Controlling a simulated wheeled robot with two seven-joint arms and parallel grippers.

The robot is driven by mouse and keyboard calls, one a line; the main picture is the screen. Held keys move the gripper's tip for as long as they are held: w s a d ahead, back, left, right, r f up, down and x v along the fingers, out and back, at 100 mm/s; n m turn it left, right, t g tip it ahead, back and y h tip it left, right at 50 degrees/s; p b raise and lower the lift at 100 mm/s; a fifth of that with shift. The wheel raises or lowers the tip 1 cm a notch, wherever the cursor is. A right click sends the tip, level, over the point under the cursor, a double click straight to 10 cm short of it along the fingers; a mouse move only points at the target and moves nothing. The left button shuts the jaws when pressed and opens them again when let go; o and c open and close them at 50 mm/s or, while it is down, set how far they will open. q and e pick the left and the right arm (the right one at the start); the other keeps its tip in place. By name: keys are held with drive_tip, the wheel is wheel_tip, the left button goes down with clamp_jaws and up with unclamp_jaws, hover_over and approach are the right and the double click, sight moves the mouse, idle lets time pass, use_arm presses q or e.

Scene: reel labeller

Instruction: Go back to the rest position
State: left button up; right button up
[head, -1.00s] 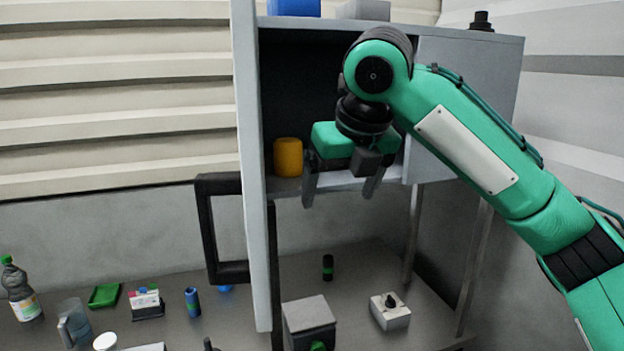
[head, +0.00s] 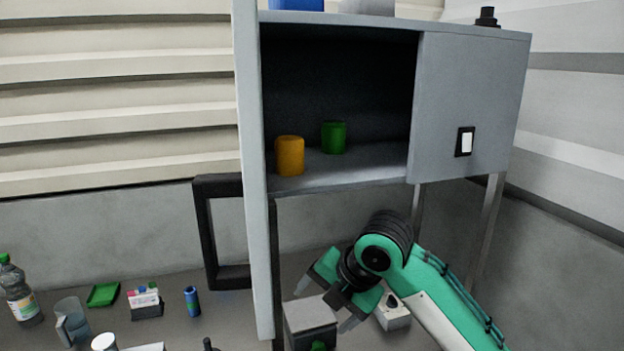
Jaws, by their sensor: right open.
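My right gripper (head: 322,302) is low in the head view, in front of the bench below the cabinet. Its fingers are apart and nothing shows between them. The grey box (head: 311,323) on the bench lies close to the fingers in the picture; I cannot tell the gap in depth. My left gripper is not in view.
The grey cabinet (head: 470,80) has an open compartment holding a yellow cylinder (head: 290,156) and a green cylinder (head: 334,138). Its open door (head: 252,200) stands out at left. A bottle (head: 20,290), jug (head: 72,322), green tray (head: 103,295) and blue can (head: 192,301) stand on the bench.

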drive_tip(key=s+d+f+m, duration=0.3)
drive_tip(key=s+f+m, duration=0.15)
drive_tip(key=f, duration=0.25)
drive_tip(key=s+d+f+m, duration=0.2)
drive_tip(key=s+f+m, duration=0.1)
drive_tip(key=f+m, duration=0.4)
drive_tip(key=s+d+f+m, duration=0.3)
drive_tip(key=s+f+m, duration=0.15)
drive_tip(key=f, duration=0.35)
drive_tip(key=s+d+f+m+h, duration=0.2)
drive_tip(key=s+d+f+m, duration=0.3)
drive_tip(key=s, duration=0.4)
drive_tip(key=s+d+f+m+h, duration=0.3)
drive_tip(key=s+d+m, duration=0.4)
drive_tip(key=s+d, duration=0.1)
wheel_tip(320, 180, down, 35)
drive_tip(key=s+g+b, duration=0.1)
drive_tip(key=b, duration=0.1)
drive_tip(key=s+d+f+g+b, duration=0.1)
drive_tip(key=s+d+f+b, duration=0.1)
drive_tip(key=s+f, duration=1.6)
wheel_tip(320, 180, down, 2)
drive_tip(key=shift+s+d+f+g, duration=0.1)
drive_tip(key=shift+s+d+g, duration=0.2)
drive_tip(key=shift+d, duration=0.15)
